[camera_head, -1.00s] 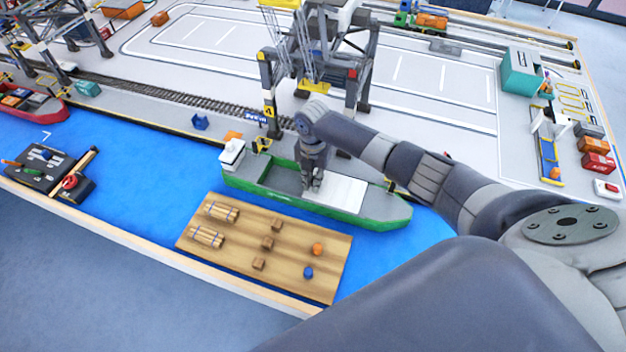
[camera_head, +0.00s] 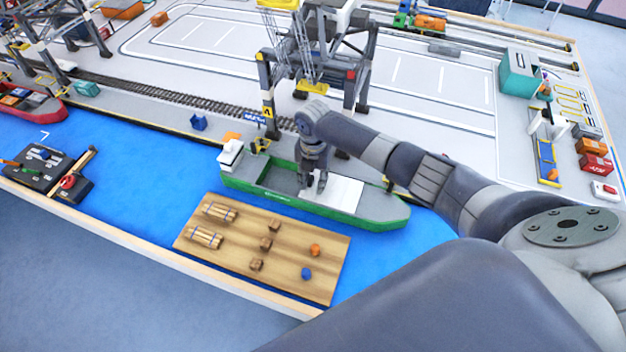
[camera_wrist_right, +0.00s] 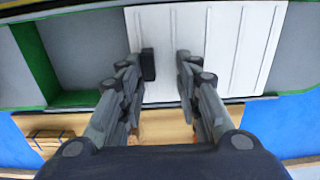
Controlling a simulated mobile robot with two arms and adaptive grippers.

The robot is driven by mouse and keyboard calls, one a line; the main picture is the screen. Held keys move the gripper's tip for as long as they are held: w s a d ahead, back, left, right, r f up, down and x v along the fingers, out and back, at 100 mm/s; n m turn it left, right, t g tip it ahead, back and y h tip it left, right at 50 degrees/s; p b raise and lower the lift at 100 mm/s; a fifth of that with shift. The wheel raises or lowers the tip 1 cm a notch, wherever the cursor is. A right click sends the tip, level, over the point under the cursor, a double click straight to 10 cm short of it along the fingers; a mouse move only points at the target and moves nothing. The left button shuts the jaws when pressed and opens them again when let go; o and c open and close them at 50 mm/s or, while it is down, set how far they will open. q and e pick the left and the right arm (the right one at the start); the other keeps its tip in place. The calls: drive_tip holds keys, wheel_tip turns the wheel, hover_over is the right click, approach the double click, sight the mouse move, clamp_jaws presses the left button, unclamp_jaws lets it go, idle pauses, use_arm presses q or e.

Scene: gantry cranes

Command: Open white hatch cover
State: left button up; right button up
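The white hatch cover (camera_head: 338,193) lies on the right part of the green ship's (camera_head: 372,212) deck. In the right wrist view the white hatch cover (camera_wrist_right: 228,45) is a ribbed panel at top centre and right. My right gripper (camera_head: 316,188) is at the cover's left part. In the wrist view its two fingers (camera_wrist_right: 165,70) are apart over the cover, with nothing visible between them. I cannot tell whether the fingertips touch the cover. Left of the cover the ship's grey hold (camera_wrist_right: 80,50) with green walls is open. My left gripper is not in view.
A wooden board (camera_head: 230,262) with bundles, small boxes and two round pieces lies in front of the ship. A gantry crane (camera_head: 315,60) stands directly behind the ship. A black control panel (camera_head: 42,168) is at the left edge. Blue water (camera_head: 130,160) left of the ship is clear.

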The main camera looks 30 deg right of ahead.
wheel_tip(320, 180, up, 12)
idle(0.4)
drive_tip(key=shift+f, duration=0.1)
idle(0.3)
